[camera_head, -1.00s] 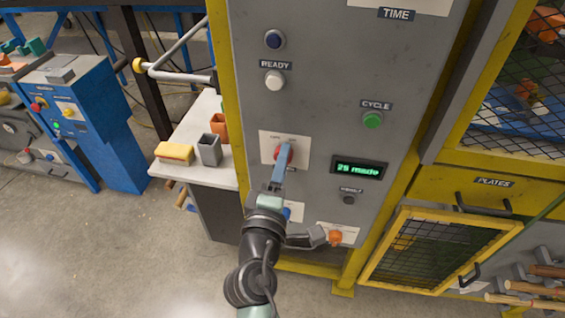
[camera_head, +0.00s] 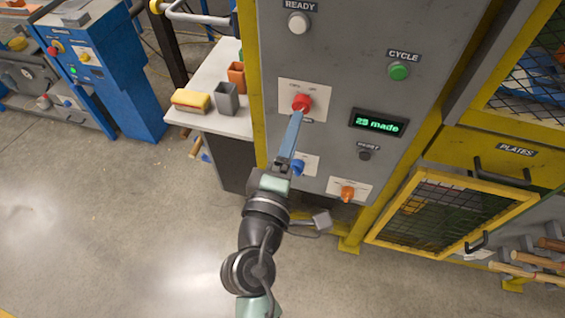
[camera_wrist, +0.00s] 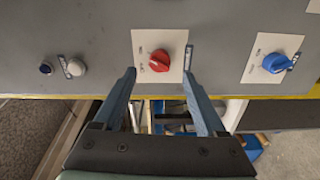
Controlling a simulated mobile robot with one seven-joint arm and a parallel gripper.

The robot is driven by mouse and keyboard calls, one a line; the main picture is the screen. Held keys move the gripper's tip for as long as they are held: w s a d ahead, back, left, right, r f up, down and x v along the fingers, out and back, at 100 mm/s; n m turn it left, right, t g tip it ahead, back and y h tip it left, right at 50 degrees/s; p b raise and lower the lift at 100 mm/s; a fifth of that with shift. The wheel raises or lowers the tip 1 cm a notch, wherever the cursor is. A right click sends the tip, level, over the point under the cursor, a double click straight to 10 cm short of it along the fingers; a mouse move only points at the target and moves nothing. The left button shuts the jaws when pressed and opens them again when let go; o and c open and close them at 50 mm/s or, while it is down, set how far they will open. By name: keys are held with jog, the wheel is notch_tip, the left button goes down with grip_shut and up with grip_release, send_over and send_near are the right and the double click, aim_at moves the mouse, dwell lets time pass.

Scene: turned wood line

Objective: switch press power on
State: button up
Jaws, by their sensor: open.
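A red rotary knob (camera_head: 301,102) sits on a white plate on the grey press panel (camera_head: 330,60). It also shows in the wrist view (camera_wrist: 159,61), its ridge close to level there; its label is too small to read. My gripper (camera_head: 297,116) is open, its blue fingers pointing at the panel just below the red knob in the head view. In the wrist view my gripper's fingertips (camera_wrist: 157,74) stand apart, one on each side of the knob's line, with nothing between them. They look clear of the knob.
A blue knob (camera_head: 298,167) and an orange knob (camera_head: 347,193) sit lower on the panel. A green CYCLE button (camera_head: 398,71), a white READY button (camera_head: 298,23) and a lit counter (camera_head: 378,122) are nearby. A side table (camera_head: 215,118) with small bins stands left.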

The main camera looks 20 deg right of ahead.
jog(key=v, duration=0.7)
jog(key=shift+b, duration=0.35)
jog(key=shift+w, duration=0.1)
jog(key=w+a+r+m+t+y, duration=0.2)
jog(key=w+r+m+t, duration=0.15)
jog(key=r, duration=0.85)
jog(key=w+a+r+m+t+y, duration=0.1)
jog(key=w+a+r+m+t, duration=0.3)
jog(key=r, duration=0.7)
jog(key=s+a+r+m+t+y, duration=0.1)
jog(key=s+a+r+t+y, duration=0.25)
jog(key=r, duration=0.75)
jog(key=s+r+m+t+y, duration=0.2)
jog(key=s+r+y, duration=0.2)
jog(key=s+r, duration=0.5)
jog(key=w+r+p, duration=0.3)
jog(key=r+p, duration=1.4)
jog(key=r, duration=0.1)
jog(key=shift+r+g+p, duration=0.3)
jog(key=shift+r+p, duration=0.05)
jog(key=shift+w+d+h, duration=0.1)
jog(key=shift+h, duration=0.15)
